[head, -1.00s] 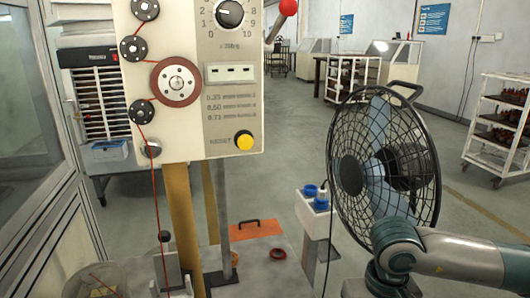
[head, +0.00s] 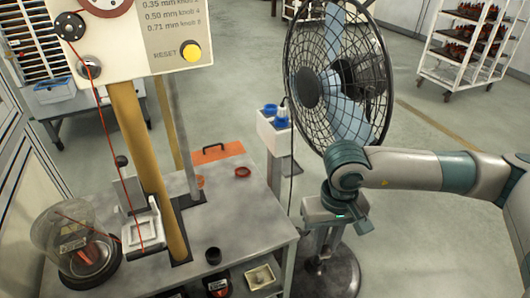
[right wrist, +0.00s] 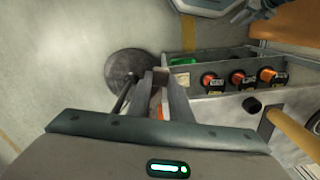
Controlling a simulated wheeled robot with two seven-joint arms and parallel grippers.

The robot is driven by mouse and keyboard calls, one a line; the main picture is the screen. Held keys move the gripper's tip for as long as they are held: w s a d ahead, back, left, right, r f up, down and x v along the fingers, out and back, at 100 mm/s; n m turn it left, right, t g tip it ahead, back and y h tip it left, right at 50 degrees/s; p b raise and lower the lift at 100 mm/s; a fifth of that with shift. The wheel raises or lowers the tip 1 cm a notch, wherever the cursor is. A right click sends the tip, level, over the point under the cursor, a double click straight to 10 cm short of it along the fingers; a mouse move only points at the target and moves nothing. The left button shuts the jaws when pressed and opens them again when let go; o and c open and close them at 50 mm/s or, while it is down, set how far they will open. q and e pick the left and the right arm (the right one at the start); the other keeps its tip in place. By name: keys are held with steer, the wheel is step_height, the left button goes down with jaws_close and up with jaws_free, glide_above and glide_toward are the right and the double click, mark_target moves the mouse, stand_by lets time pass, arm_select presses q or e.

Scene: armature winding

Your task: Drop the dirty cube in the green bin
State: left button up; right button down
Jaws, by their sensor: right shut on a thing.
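My right gripper (right wrist: 157,98) points down over the floor beside the bench. In the right wrist view its two fingers are shut on a small brownish cube (right wrist: 160,77), mostly hidden between them. In the head view the gripper (head: 337,215) hangs in front of the fan, its fingertips and the cube not clear. A small green thing (right wrist: 184,62), perhaps the green bin, shows on the bench's lower shelf in the right wrist view, right of the fingers. It is partly hidden, and I cannot pick it out in the head view. My left gripper does not show clearly.
The fan (head: 338,75) stands just behind my right arm, its round base (head: 325,275) on the floor. The bench (head: 235,228) holds the winding machine (head: 130,45), a glass jar (head: 75,240) and a black cup (head: 213,255). A cream tray (head: 262,278) sits below its top.

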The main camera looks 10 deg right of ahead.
steer(key=s+f, duration=0.3)
steer(key=f, duration=0.8)
steer(key=shift+s+f, duration=0.15)
steer(key=shift+s, duration=0.15)
